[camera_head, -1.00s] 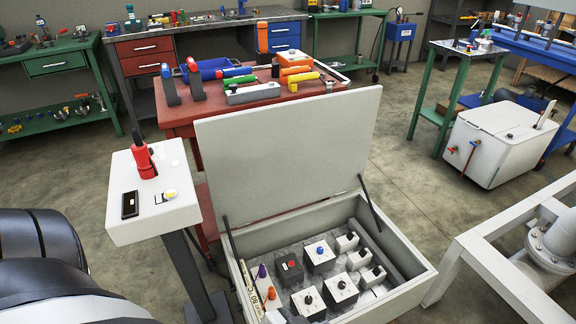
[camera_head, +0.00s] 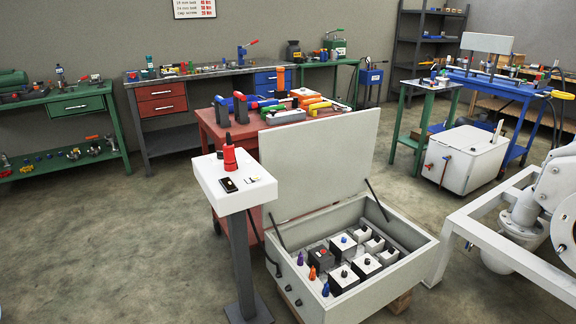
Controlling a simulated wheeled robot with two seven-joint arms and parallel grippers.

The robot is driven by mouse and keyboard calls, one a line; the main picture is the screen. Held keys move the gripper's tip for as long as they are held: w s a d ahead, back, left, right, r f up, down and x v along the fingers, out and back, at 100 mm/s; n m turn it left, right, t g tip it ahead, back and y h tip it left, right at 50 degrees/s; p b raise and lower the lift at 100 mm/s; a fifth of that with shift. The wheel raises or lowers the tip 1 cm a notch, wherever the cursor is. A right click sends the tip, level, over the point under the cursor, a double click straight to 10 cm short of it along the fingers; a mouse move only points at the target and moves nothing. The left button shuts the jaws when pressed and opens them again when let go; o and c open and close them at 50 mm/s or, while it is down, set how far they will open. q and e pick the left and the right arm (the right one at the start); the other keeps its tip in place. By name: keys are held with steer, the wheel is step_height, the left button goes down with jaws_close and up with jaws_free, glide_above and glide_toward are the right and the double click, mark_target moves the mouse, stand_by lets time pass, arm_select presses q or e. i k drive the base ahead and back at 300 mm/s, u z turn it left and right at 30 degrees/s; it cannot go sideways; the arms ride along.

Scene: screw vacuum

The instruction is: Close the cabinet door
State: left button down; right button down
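The cabinet (camera_head: 372,283) is a pale grey box standing low in the middle right of the head view. Its door (camera_head: 322,165) is a flat grey lid hinged at the back. It stands open, raised and leaning slightly back. Dark struts run along both sides between door and box. Inside are several dark and white blocks with coloured knobs (camera_head: 320,257). Neither of my grippers is in view, and nothing touches the door.
A red table (camera_head: 212,125) with tools is behind the door. A white frame with pipework (camera_head: 478,232) is at the right. The floor at the left is free.

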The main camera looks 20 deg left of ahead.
mark_target(316, 164)
steer(key=u, duration=2.05)
steer(key=i, duration=4.25)
steer(key=z, duration=2.7)
steer(key=k, duration=0.6)
steer(key=u, duration=0.05)
